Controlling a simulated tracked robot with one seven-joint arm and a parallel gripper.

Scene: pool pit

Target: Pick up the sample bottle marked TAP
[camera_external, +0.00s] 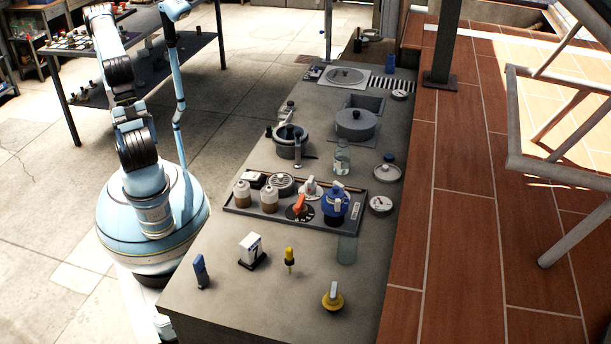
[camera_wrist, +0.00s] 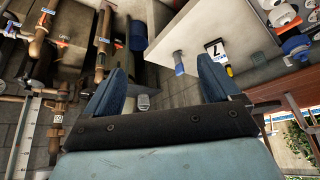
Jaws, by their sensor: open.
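No TAP marking is readable, so I cannot tell which bottle carries it. A clear bottle (camera_external: 342,160) stands on the bench right of the dark pot. A faint clear glass vessel (camera_external: 347,250) stands in front of the tray's right end. My gripper (camera_wrist: 163,88) is open and empty in the wrist view, its two blue fingers wide apart. It is away from the bottles, and I cannot make it out in the external view.
On the bench (camera_external: 230,310) are a white block marked 7 (camera_external: 251,250), a blue item (camera_external: 200,271), a yellow-topped dropper (camera_external: 289,260), a yellow knob (camera_external: 333,297), a blue valve (camera_external: 335,203) and a lidded pot (camera_external: 356,124). Brown pipes (camera_wrist: 102,40) show in the wrist view.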

